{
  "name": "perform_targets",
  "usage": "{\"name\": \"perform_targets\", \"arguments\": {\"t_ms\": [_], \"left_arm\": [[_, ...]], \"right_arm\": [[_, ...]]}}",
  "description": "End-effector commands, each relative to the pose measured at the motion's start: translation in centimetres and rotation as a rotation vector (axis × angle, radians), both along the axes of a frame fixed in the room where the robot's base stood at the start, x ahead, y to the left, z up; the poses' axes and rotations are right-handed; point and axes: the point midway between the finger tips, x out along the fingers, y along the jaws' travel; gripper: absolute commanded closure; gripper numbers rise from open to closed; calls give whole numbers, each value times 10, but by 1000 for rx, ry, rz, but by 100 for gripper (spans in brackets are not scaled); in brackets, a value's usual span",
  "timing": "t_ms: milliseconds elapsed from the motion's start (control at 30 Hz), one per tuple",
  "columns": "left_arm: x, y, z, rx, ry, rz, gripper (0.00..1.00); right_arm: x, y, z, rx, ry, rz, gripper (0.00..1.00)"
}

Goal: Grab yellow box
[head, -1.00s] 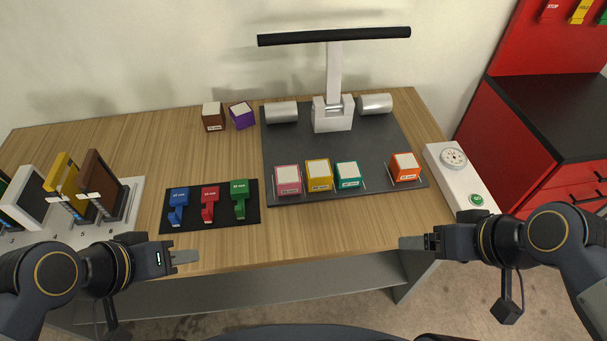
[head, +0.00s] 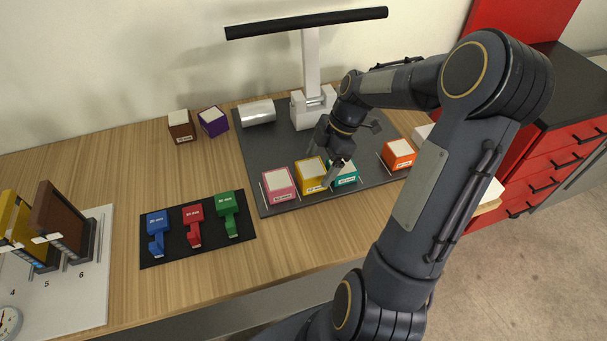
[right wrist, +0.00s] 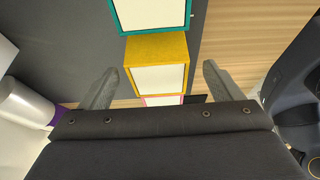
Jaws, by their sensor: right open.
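The yellow box (head: 309,176) with a pale top stands on the dark grey mat, between the pink box (head: 277,185) and the teal box (head: 345,175). My right gripper (head: 333,169) is open over the yellow box and the near side of the teal one. In the right wrist view the yellow box (right wrist: 157,66) shows between the two spread fingers (right wrist: 158,82), with the teal box (right wrist: 150,14) above it and the pink box partly hidden below. My left gripper is out of view.
The orange box (head: 398,155) stands farther right on the mat (head: 262,150). A white stand with a black bar (head: 306,22) rises behind, beside a silver cylinder (head: 258,113). Blue, red and green pieces lie on a black pad (head: 173,250). Brown and purple boxes stand at the back.

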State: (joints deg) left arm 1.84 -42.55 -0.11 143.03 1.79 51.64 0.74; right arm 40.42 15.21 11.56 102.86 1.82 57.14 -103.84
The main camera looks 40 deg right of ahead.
Motion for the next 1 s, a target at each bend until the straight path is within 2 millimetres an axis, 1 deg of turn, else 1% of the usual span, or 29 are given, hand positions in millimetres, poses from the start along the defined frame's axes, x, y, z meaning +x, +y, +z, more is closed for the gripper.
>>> {"name": "perform_targets", "arguments": {"t_ms": [200, 333, 433, 633, 1000], "left_arm": [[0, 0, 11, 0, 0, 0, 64], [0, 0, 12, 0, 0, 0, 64], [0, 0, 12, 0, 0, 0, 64], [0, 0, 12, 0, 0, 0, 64], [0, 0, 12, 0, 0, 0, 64]], "right_arm": [[9, 23, -21, 4, 3, 5, 15], [11, 27, -37, 2, 2, 1, 15], [12, 28, -42, 0, 0, 0, 15], [12, 28, -42, 0, -1, -1, 15], [12, 28, -42, 0, -1, -1, 63]]}}
